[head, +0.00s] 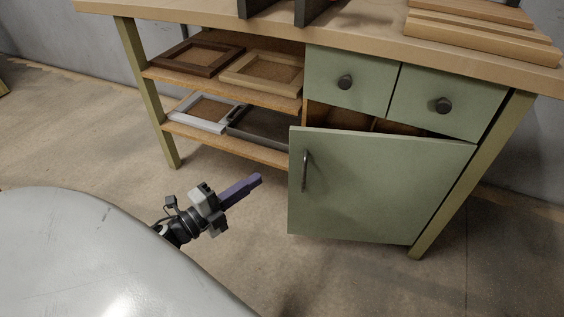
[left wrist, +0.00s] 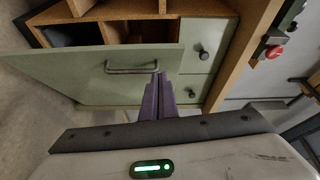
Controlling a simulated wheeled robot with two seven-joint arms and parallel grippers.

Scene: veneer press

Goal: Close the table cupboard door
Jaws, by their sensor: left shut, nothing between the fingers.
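The green cupboard door (head: 375,190) stands ajar at the lower right of the table. A dark gap and part of the wooden interior (head: 345,118) show above its top edge. Its dark bar handle (head: 305,170) is near the left edge. My left gripper (head: 256,180) is shut and empty, left of the door and apart from it in the head view. In the left wrist view the door (left wrist: 85,72) and handle (left wrist: 132,70) lie beyond the purple fingers (left wrist: 159,82); I cannot tell there whether they touch. My right gripper is not in view.
Two green drawers with round knobs (head: 345,82) sit above the door. Open shelves (head: 225,148) on the left hold frames and a dark tray. Wooden boards (head: 480,35) lie on the tabletop. The floor before the table is clear.

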